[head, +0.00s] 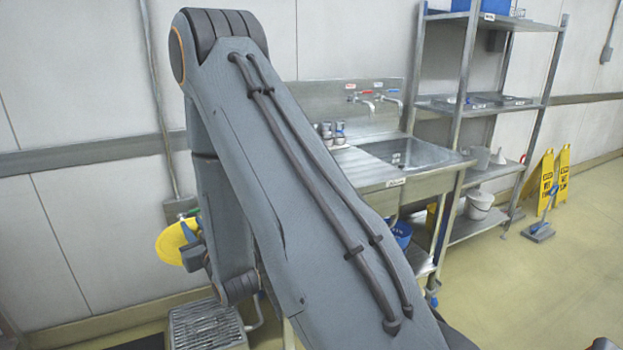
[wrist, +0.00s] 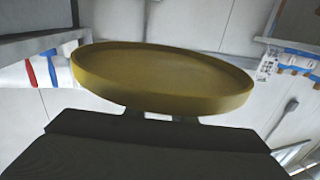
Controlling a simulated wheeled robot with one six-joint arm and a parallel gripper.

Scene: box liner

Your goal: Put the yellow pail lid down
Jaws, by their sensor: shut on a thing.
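The yellow pail lid (wrist: 165,82) fills the middle of the wrist view, its round rim toward me. My gripper (wrist: 160,114) is shut on its near edge; the fingertips are mostly hidden below the lid. In the head view the yellow lid (head: 172,243) shows at the left, beside my gripper (head: 190,245) and partly hidden by it. The lid is held in the air in front of the white wall, above a grey slatted surface.
A grey slatted stand (head: 207,325) is low below the lid. A steel sink (head: 410,160) stands behind my arm. A steel shelf rack (head: 480,105) with buckets is to its right. Yellow floor signs (head: 552,180) stand at the right. My arm hides much of the middle.

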